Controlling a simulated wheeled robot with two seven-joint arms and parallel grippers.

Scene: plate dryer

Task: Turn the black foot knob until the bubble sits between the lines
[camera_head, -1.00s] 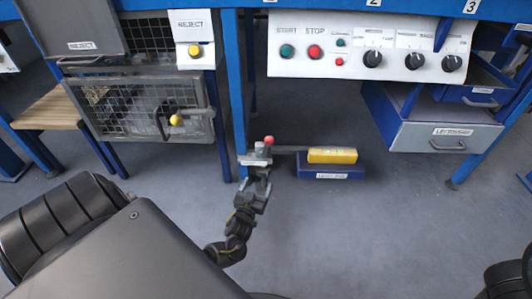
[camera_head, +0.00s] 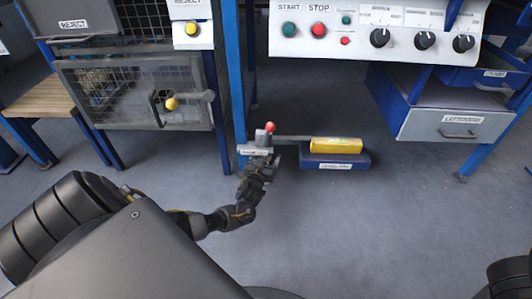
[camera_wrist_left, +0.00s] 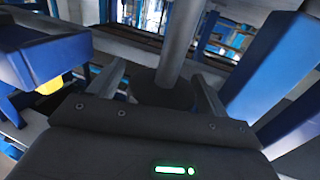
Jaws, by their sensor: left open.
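The black foot knob (camera_wrist_left: 168,92) is a dark disc around a grey upright rod in the left wrist view. My left gripper (camera_wrist_left: 162,86) is open, with one finger on each side of the knob; contact cannot be told. In the head view my left gripper (camera_head: 261,163) is at the foot of the blue leg and hides the knob. A yellow spirit level (camera_head: 335,145) lies on a blue block (camera_head: 345,160) to its right. My right gripper is out of view.
A red ball (camera_head: 270,127) on a grey fitting stands just above the gripper, with a grey bar running right toward the level. A blue leg (camera_head: 232,80) rises beside it. The control panel (camera_head: 360,30) is above. The floor in front is clear.

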